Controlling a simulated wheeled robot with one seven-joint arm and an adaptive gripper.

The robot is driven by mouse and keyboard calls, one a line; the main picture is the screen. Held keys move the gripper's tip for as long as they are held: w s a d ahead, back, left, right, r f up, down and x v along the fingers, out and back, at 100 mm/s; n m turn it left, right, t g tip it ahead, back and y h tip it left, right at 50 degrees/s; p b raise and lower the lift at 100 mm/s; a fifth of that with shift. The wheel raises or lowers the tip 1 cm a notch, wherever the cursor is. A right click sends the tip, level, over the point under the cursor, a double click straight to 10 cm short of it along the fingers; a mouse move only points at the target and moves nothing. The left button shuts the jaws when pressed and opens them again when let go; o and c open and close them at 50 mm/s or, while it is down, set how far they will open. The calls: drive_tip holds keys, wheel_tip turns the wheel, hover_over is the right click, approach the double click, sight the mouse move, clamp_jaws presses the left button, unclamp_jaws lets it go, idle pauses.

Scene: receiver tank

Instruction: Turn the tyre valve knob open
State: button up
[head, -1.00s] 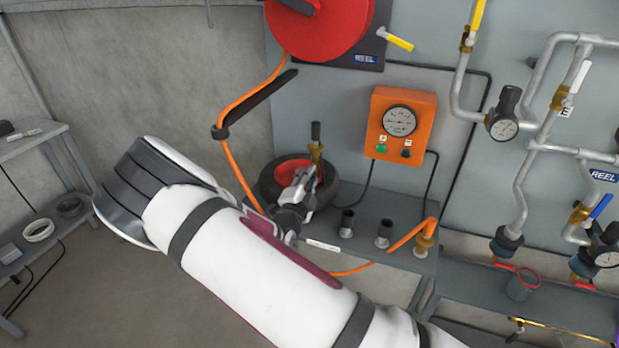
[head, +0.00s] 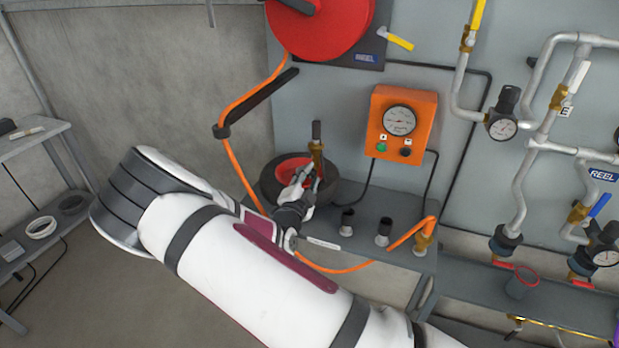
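The tyre (head: 333,189) lies on the grey bench against the wall, with a red hub (head: 290,168). A brass valve with a dark upright knob (head: 316,131) stands at the tyre, its brass body (head: 316,150) showing below the knob. My gripper (head: 306,177) is over the tyre, just below and left of the brass body, with its fingers pointing up toward it. The knob stands clear above the fingers. Whether the fingers touch the brass is too small to tell, and so is their opening. My arm hides the front of the tyre.
An orange gauge box (head: 400,122) with green and black buttons hangs right of the tyre. Black fittings (head: 383,231) stand on the bench (head: 375,205). An orange hose (head: 235,165) runs from the red reel (head: 320,25) down behind my arm. Shelves (head: 40,150) stand at left.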

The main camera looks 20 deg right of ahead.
drive_tip(key=shift+r, duration=0.1)
drive_tip(key=v, duration=1.2)
